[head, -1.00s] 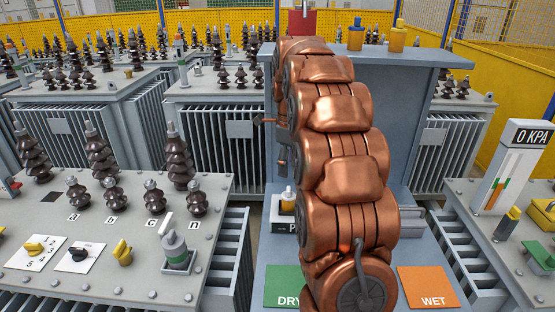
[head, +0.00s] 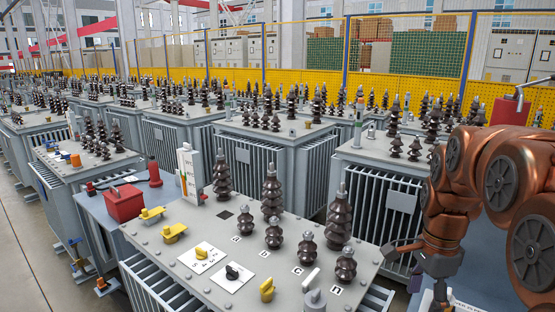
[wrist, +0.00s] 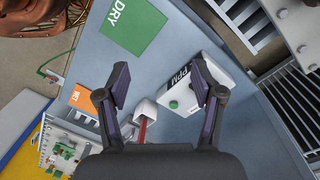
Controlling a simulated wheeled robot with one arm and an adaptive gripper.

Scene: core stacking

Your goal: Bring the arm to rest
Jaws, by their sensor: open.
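My copper-coloured arm (head: 463,190) is folded at the right side of the head view, its end hanging low beside the transformer. My gripper (wrist: 161,88) is open in the wrist view, with nothing between its dark fingers. It points down over a blue-grey bench top (wrist: 190,45). A white box marked PPM (wrist: 183,92) with a green button lies beyond the right finger, partly hidden by it. A small white holder with a red strip (wrist: 146,112) shows between the fingers; I cannot tell its height relative to them.
A green DRY square (wrist: 134,27) and an orange square (wrist: 83,98) mark the bench. A grey transformer (head: 205,225) with brown bushings and yellow knobs stands left of my arm. A red box (head: 123,202) is farther left. Rows of transformers fill the back.

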